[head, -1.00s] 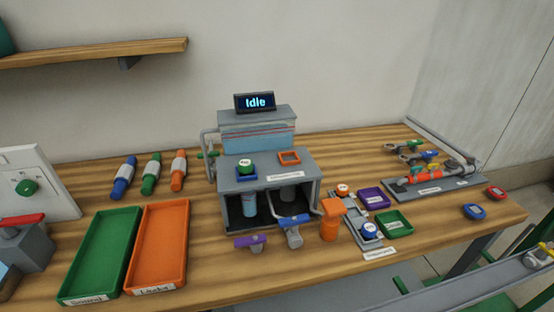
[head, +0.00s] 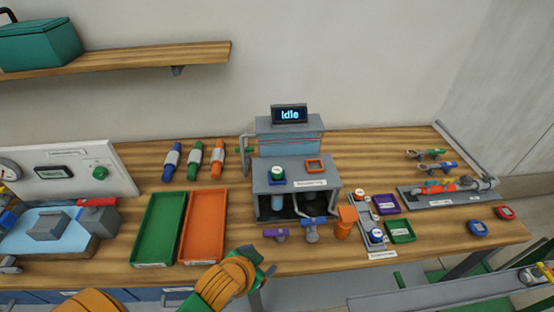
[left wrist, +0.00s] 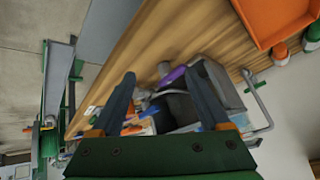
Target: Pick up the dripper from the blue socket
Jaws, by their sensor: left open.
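The dripper (head: 277,173), with a green body and a white-marked top, sits upright in the blue socket (head: 269,184) on top of the grey skid housing (head: 330,176). My left gripper (head: 265,263) is below the housing in the head view, in front of the bench, well apart from the dripper. Its fingers are open and empty in the left wrist view (left wrist: 167,70), where the tilted skid shows beyond them. I cannot make out the dripper there. My right gripper is not in view.
An orange square socket (head: 314,165) beside the blue one looks empty. A display reading "Idle" (head: 289,115) stands behind. Green (head: 140,240) and orange (head: 187,241) trays lie left of the housing. A purple-handled valve (head: 270,235) and an orange part (head: 345,228) stand in front.

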